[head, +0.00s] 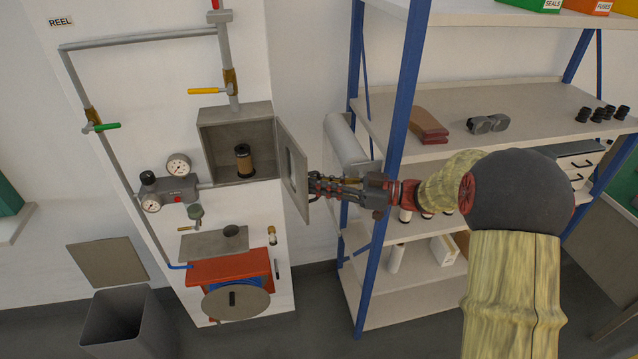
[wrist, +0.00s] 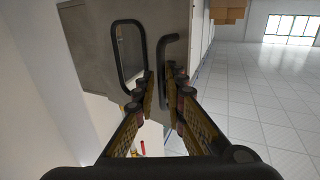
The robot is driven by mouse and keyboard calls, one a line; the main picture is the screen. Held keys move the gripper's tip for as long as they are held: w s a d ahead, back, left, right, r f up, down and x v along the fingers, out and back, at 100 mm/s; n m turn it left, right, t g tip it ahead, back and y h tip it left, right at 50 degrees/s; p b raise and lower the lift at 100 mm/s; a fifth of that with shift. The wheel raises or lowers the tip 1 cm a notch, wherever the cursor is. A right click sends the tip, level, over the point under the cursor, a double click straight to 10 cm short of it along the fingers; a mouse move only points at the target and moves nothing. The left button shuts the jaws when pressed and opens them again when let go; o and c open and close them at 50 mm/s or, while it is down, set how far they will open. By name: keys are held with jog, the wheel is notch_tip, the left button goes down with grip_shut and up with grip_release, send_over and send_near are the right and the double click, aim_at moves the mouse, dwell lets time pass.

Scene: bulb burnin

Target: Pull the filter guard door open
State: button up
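The filter guard door (head: 292,170) stands swung out from the right side of the grey filter box (head: 237,115), and the box front is open. A brown and dark filter cartridge (head: 244,160) stands inside the box. My gripper (head: 318,186) is at the outer face of the door. In the wrist view the door (wrist: 90,40) has a dark-framed window (wrist: 128,55) and a dark bar handle (wrist: 163,75). The handle lies between the fingertips of my gripper (wrist: 160,88). The fingers are apart, with a gap visible on the handle's left side.
A shelving unit with blue posts (head: 397,110) stands right of the door, close behind my gripper. Pipes and gauges (head: 178,165) are left of the box. A red unit with a round lid (head: 235,302) is below. Open tiled floor (wrist: 265,95) shows in the wrist view.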

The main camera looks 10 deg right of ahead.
jog(key=v, duration=1.1)
jog(key=shift+s+d, duration=0.2)
jog(key=shift+d, duration=0.15)
jog(key=shift+r, duration=0.1)
